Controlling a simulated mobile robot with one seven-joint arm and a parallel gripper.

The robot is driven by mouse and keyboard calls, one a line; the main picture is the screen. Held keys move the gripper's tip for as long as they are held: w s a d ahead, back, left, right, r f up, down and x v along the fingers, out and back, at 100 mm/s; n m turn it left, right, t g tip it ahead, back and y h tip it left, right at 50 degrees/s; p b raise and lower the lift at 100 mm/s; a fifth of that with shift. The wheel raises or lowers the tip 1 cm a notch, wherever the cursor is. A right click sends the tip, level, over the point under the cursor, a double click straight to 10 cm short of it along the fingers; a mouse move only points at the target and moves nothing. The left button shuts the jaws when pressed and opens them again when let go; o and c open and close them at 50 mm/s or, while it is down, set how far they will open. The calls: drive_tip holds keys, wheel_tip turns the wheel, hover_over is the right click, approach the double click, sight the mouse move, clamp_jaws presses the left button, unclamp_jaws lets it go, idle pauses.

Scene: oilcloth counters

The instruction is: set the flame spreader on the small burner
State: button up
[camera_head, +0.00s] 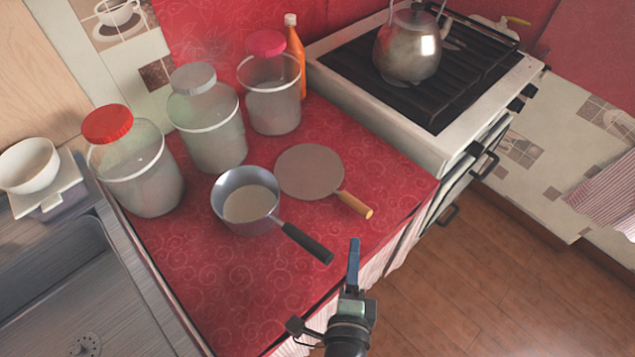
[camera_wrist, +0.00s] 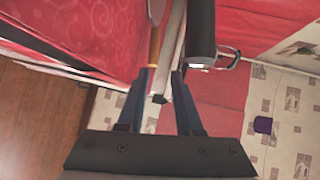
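The flame spreader (camera_head: 309,171) is a flat grey-brown disc with a wooden handle, lying on the red oilcloth counter. Its handle (camera_head: 355,204) points toward the front right; what looks like this handle also shows in the wrist view (camera_wrist: 154,45). My gripper (camera_head: 354,246) is in front of the counter edge, short of the handle. In the wrist view my gripper (camera_wrist: 161,72) has its two blue fingers apart, with nothing seen held. The stove (camera_head: 440,150) has a dark grate (camera_head: 440,95); the small burner cannot be made out under it.
A saucepan (camera_head: 232,193) stands left of the spreader, its black handle (camera_head: 308,244) reaching toward my gripper. A kettle (camera_head: 400,52) occupies the stove's back.

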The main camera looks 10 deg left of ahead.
sight(360, 212)
drive_tip(key=x, duration=0.4)
drive_tip(key=f+x, duration=0.1)
drive_tip(key=x, duration=0.7)
drive_tip(key=shift+w+d+f, duration=0.15)
drive_tip(key=shift+d+f, duration=0.1)
drive_tip(key=shift+d, duration=0.1)
clamp_jaws()
drive_tip(key=shift+r, duration=0.1)
